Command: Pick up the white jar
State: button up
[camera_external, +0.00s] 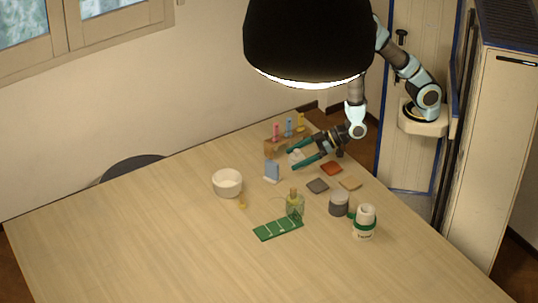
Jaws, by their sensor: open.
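My gripper (292,159) is open, with its two green fingers spread and pointing left over the far right part of the table. A small white thing (297,156), which looks like a white jar, shows between the fingers, partly hidden by them. I cannot tell whether the fingers touch it. Another white container (364,216) with a green band and dark lettering stands upright near the right edge of the table, well apart from my gripper.
A pale blue block (271,170) stands just in front. Nearby are coloured tiles (331,169), a grey jar (339,203), a glass (295,208), a green card (278,229) and a white bowl (227,184). The table's left is clear.

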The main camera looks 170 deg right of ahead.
jog(key=shift+c, duration=0.2)
grip_shut()
dwell(0.5)
